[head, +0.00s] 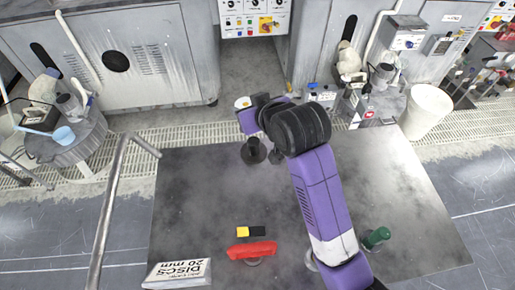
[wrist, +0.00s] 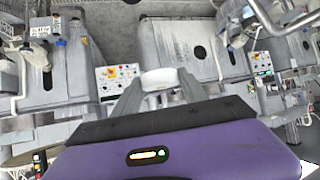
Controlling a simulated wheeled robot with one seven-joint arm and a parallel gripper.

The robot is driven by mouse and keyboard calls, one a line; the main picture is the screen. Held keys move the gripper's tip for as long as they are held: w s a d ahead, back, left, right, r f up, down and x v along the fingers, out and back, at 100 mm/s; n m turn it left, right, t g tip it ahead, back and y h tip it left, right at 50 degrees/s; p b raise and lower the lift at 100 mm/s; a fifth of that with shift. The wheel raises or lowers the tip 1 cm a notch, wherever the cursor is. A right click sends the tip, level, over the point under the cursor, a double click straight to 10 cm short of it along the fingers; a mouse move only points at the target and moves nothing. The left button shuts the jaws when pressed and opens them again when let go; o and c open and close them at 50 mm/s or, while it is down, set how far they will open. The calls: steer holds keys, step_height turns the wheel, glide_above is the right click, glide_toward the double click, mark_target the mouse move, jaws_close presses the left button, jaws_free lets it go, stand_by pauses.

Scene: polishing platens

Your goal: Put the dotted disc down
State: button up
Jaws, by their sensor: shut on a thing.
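My gripper (wrist: 163,88) is shut on a small white round piece, the disc (wrist: 165,78), held between its two grey fingertips in the wrist view. In the head view my gripper (head: 244,108) is beyond the far edge of the dark metal table (head: 200,200), with the disc (head: 242,102) pale at its tip. A small yellowish mark shows on it there. It is too small to tell whether this is a dot. The disc looks held clear of any surface.
A dark round thing (head: 253,151) shows near the far edge. Grey machines (head: 125,65) stand behind. The table's left middle is clear.

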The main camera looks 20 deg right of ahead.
step_height(320, 180, up, 6)
steer(key=f, duration=0.1)
glide_above(256, 144)
steer(key=shift+w+a+r+n+y+b, duration=0.15)
steer(key=shift+a+r+n+y+b, duration=0.1)
steer(key=shift+n+y+b, duration=0.1)
steer(key=shift+d, duration=0.2)
step_height(256, 144, down, 20)
steer(key=shift+r+p, duration=0.25)
steer(key=shift+p, duration=0.05)
steer(key=shift+f, duration=0.15)
steer(key=o, duration=1.3)
